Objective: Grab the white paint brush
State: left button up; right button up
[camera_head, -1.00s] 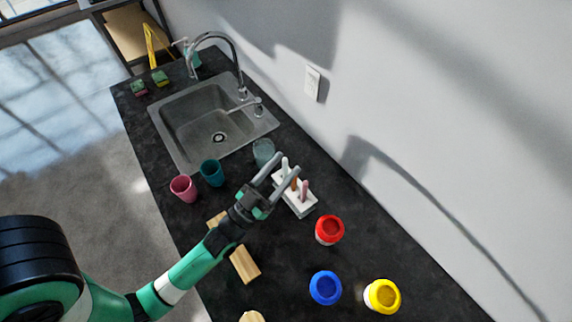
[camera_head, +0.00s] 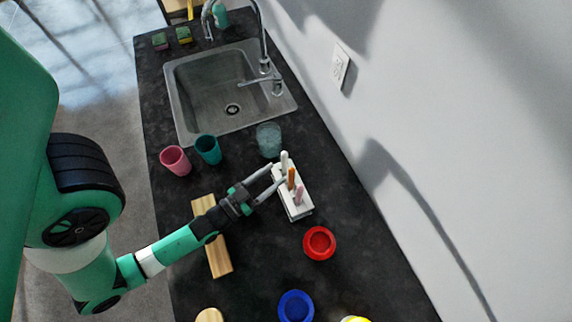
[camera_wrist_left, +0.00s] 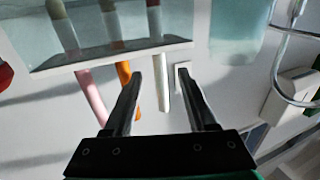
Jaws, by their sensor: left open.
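The white paint brush (camera_head: 284,159) stands upright at the far end of a white holder (camera_head: 302,212), beside an orange brush (camera_head: 291,178) and a pink brush (camera_head: 299,194). My left gripper (camera_head: 277,175) is open and empty, its fingertips just left of the brushes in the head view. In the left wrist view the white brush (camera_wrist_left: 162,82) shows between the open fingers of the left gripper (camera_wrist_left: 158,74), with the orange brush (camera_wrist_left: 124,74) behind the other finger's side. I cannot tell whether a finger touches a brush. My right gripper is not in view.
A clear cup (camera_head: 268,139) stands close behind the holder. A teal cup (camera_head: 208,149) and a pink cup (camera_head: 174,160) stand left of it, by the sink (camera_head: 226,122). A red paint jar (camera_head: 319,243) and a blue one (camera_head: 296,306) are nearer. The wall (camera_head: 450,120) bounds the right.

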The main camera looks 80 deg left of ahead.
pick_arm(q)
jog(key=x, duration=0.8)
jog(key=shift+w+r+b, duration=0.1)
jog(key=shift+w+b, duration=0.05)
jog(key=shift+b, duration=0.25)
jog(key=shift+c, duration=0.2)
grip_shut()
